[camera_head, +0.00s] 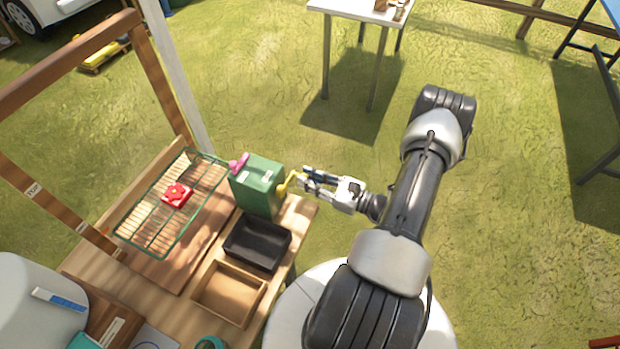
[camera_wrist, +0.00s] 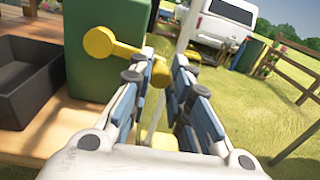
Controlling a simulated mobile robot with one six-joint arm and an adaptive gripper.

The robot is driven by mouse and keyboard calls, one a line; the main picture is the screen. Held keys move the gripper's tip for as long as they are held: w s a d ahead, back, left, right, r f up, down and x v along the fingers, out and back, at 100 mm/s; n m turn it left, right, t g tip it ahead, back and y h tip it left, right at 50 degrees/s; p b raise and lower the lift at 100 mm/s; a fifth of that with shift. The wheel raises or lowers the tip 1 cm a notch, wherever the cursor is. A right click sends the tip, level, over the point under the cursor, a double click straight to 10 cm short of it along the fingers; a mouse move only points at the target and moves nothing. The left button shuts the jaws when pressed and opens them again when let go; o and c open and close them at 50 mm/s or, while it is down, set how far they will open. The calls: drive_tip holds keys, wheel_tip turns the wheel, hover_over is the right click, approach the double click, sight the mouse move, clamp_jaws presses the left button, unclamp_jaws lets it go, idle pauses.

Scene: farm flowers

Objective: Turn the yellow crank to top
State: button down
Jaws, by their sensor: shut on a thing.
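A green box (camera_head: 257,187) stands upright at the right end of the wooden bench. The yellow crank (camera_head: 284,186) is on the box's right side. In the wrist view the yellow crank (camera_wrist: 128,47) has a round hub on the green box (camera_wrist: 109,17) and an arm running right and slightly down to a knob. My gripper (camera_head: 308,181) reaches in from the right at the crank. In the wrist view my gripper (camera_wrist: 160,80) has its fingers on either side of the crank's knob and is shut on it.
A black tray (camera_head: 258,242) and a wooden tray (camera_head: 228,292) sit on the bench in front of the box. A green wire rack (camera_head: 171,203) with a red item (camera_head: 176,194) lies to the left. A pink object (camera_head: 238,163) is at the box's left. Grass lies right of the bench.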

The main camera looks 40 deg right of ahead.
drive_tip(key=f+m, duration=0.1)
drive_tip(key=m, duration=0.1)
drive_tip(key=a+f+m+b, duration=0.1)
drive_tip(key=f+m, duration=0.1)
drive_tip(key=m, duration=0.1)
drive_tip(key=shift+s+f, duration=0.15)
drive_tip(key=shift+s, duration=0.05)
drive_tip(key=shift+s+a+f+m+b, duration=0.1)
drive_tip(key=shift+a+f+m+b, duration=0.2)
drive_tip(key=shift+m, duration=0.3)
drive_tip(key=shift+s+a+f+m+b, duration=0.15)
drive_tip(key=shift+f+m, duration=0.2)
drive_tip(key=shift+m, duration=0.25)
drive_tip(key=shift+s+a+f+m+g, duration=0.1)
drive_tip(key=shift+a+f+m+g, duration=0.2)
drive_tip(key=shift+m, duration=0.4)
drive_tip(key=shift+s+a+f+m+g, duration=0.1)
drive_tip(key=shift+a+f+m, duration=0.2)
drive_tip(key=shift+m, duration=0.4)
drive_tip(key=shift+a, duration=0.1)
drive_tip(key=c, duration=1.5)
unclamp_jaws()
drive_tip(key=shift+r, duration=0.1)
drive_tip(key=shift+o, duration=0.2)
